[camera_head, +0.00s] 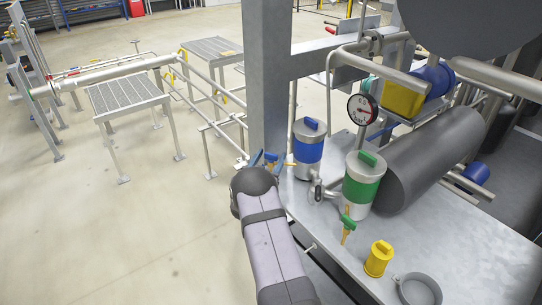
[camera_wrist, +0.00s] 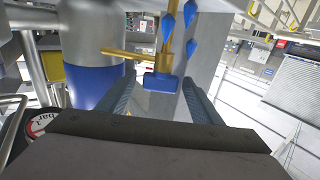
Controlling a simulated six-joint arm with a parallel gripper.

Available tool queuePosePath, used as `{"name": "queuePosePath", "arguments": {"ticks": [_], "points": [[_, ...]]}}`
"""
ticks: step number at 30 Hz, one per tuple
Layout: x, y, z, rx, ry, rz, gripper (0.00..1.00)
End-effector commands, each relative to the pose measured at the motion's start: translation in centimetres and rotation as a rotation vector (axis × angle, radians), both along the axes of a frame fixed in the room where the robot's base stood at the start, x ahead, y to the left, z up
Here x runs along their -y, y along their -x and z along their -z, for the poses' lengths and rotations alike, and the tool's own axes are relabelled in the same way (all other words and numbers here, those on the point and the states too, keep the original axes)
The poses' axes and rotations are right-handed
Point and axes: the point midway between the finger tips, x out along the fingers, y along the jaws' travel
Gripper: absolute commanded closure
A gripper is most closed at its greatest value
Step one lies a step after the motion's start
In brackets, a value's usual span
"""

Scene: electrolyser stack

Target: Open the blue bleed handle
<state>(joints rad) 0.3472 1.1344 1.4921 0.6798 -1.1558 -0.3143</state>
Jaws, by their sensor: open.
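The blue bleed handle (camera_wrist: 160,82) is a small blue block below a brass valve stem in the wrist view. The brass fitting runs left toward the blue-banded canister (camera_wrist: 92,75), which also shows in the head view (camera_head: 308,150). My gripper (camera_wrist: 158,79) is open, with one finger on each side of the handle in that picture. I see a gap between the handle and each finger; whether the tips reach its depth I cannot tell. In the head view my gripper (camera_head: 264,158) is left of the canister, mostly behind my wrist.
A green-banded canister (camera_head: 361,184) with a green handle (camera_head: 348,223) stands to the right. Blue pointed parts (camera_wrist: 191,48) sit near the brass stem. A grey post (camera_head: 267,80) rises beside my gripper. A gauge (camera_head: 362,109) and yellow cup (camera_head: 378,259) are further right.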

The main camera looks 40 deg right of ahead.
Motion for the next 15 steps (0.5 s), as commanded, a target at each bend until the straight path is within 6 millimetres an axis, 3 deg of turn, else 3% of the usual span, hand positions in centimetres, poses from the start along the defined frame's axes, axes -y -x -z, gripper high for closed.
{"name": "queuePosePath", "arguments": {"ticks": [13, 14, 15], "points": [[0.71, -0.51, -0.02, -0.001, 0.001, -0.001, 0.41], [0.71, -0.51, -0.02, -0.001, 0.001, -0.001, 0.43], [0.7, -0.5, -0.02, -0.001, 0.001, -0.001, 0.53]]}}
